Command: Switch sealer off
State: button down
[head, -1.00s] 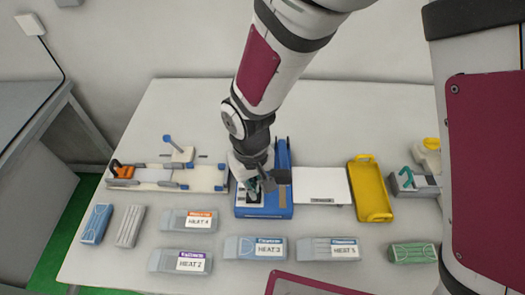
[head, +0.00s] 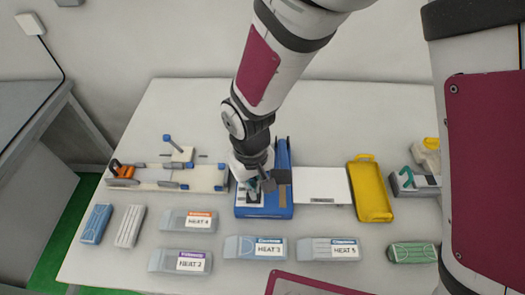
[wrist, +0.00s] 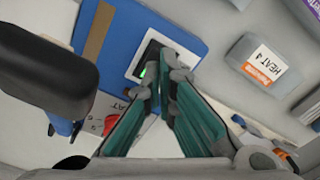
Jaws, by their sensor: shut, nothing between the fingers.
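The blue sealer (head: 284,205) stands at the middle of the table, and it fills the upper left of the wrist view (wrist: 186,25). Its black switch (wrist: 151,58) sits in a white-framed panel and shows a lit green spot. A red knob (wrist: 110,123) with a partly hidden label lies on the sealer's white panel. My gripper (head: 262,184) is over the sealer's front left part. In the wrist view its fingertips (wrist: 172,75) are shut and empty, right at the switch and partly covering it. I cannot tell whether they touch it.
A white plate (head: 320,184) and a yellow tray (head: 372,190) stand right of the sealer. A jig (head: 165,178) with an orange clamp stands left. Several labelled pouches, such as HEAT 3 (head: 254,248), lie along the front. The table's back is clear.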

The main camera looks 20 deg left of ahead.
jog(key=shift+f+b, duration=0.45)
jog(key=shift+f, duration=0.65)
dwell(0.5)
jog(key=shift+r, duration=0.15)
jog(key=shift+r+p, duration=2.05)
jog(key=shift+r, duration=1.35)
